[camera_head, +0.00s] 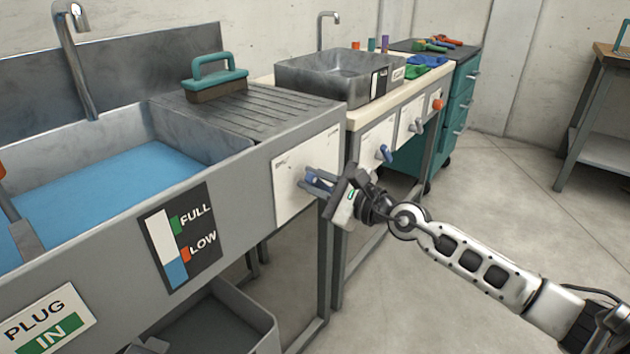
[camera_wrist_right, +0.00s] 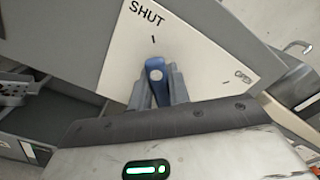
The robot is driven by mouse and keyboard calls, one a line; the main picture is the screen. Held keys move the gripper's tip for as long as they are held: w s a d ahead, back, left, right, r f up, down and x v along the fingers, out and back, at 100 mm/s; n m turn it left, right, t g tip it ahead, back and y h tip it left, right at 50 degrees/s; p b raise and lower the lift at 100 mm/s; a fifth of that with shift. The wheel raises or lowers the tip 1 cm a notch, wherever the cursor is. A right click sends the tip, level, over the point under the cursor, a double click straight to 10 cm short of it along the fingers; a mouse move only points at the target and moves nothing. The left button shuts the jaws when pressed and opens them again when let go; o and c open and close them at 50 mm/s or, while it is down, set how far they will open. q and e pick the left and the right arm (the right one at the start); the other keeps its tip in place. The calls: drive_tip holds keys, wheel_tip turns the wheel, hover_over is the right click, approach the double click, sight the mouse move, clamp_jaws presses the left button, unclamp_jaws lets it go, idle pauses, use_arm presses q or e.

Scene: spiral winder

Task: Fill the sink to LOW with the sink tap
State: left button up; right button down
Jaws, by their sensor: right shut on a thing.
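The steel sink (camera_head: 185,130) holds blue water (camera_head: 110,185). The sink tap (camera_head: 80,60) arches over it, and I see no stream from its spout. On the sink's front, the level gauge (camera_head: 178,238) shows a blue column with its top close to the orange LOW mark (camera_head: 185,254). My right gripper (camera_head: 318,183) is shut on the blue tap lever (camera_wrist_right: 155,75) on a white panel (camera_head: 296,170). In the right wrist view the lever lies between the fingers (camera_wrist_right: 157,85) and points towards the tick by SHUT, with OPEN to the right. My left gripper is out of view.
A sign (camera_head: 45,325) reads PLUG IN. A green-handled brush (camera_head: 215,80) sits on the drainboard. A second basin (camera_head: 335,78) stands on a bench at the right, with another blue lever (camera_head: 384,153) below it.

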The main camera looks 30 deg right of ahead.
drive_tip(key=c, duration=1.3)
unclamp_jaws()
drive_tip(key=shift+s+d+f, duration=0.15)
drive_tip(key=shift+s+d, duration=0.05)
drive_tip(key=shift+s, duration=0.35)
use_arm(q)
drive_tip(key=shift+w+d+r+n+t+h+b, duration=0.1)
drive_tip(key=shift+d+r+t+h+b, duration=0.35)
drive_tip(key=shift+b, duration=0.7)
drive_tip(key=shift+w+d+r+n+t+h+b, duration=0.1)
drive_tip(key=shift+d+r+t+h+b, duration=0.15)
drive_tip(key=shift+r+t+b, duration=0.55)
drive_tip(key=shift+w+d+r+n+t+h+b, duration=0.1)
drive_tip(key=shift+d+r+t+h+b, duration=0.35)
drive_tip(key=shift+b, duration=1.05)
use_arm(e)
drive_tip(key=shift+v, duration=7.45)
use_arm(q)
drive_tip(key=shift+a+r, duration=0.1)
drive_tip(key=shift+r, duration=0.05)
